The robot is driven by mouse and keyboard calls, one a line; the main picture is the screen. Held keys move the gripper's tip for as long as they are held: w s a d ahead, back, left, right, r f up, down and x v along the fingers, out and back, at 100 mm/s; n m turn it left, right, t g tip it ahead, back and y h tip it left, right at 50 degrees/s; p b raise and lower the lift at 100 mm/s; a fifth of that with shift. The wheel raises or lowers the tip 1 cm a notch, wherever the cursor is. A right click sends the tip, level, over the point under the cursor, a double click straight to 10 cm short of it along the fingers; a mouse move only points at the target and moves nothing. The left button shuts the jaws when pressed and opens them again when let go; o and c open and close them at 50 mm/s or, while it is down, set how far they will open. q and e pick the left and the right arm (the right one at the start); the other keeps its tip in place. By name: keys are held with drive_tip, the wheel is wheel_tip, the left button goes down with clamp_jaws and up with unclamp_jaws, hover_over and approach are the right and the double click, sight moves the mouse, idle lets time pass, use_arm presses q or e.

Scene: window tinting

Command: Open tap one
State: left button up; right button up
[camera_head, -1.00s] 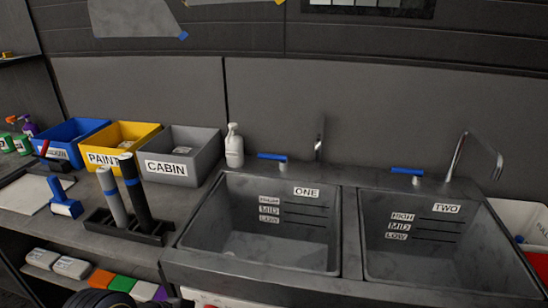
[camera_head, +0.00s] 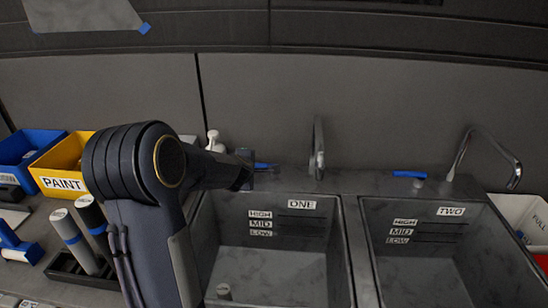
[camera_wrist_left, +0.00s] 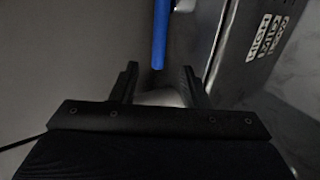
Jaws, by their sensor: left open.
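Tap one has a blue lever handle (camera_head: 264,166) and a grey spout (camera_head: 318,150) at the back edge of the sink basin labelled ONE (camera_head: 272,262). My left gripper (camera_head: 248,170) is at the near end of that handle, with its arm coming in from the left. In the left wrist view the blue handle (camera_wrist_left: 160,35) stands ahead of and between the two open fingers (camera_wrist_left: 157,82); I cannot tell if they touch it. The handle's base is partly hidden by my gripper in the head view. My right gripper is not in view.
Basin TWO (camera_head: 415,270) with its own blue tap handle (camera_head: 409,174) and curved spout (camera_head: 483,150) is to the right. A white pump bottle (camera_head: 213,140) stands behind my arm. Blue and yellow bins (camera_head: 62,182) and a rack of rolls (camera_head: 65,262) are at left.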

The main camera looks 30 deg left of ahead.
use_arm(q)
drive_tip(key=b+x, duration=0.1)
drive_tip(key=x, duration=0.7)
drive_tip(key=shift+a, duration=0.1)
drive_tip(key=shift+r, duration=0.1)
drive_tip(key=shift+s, duration=0.1)
clamp_jaws()
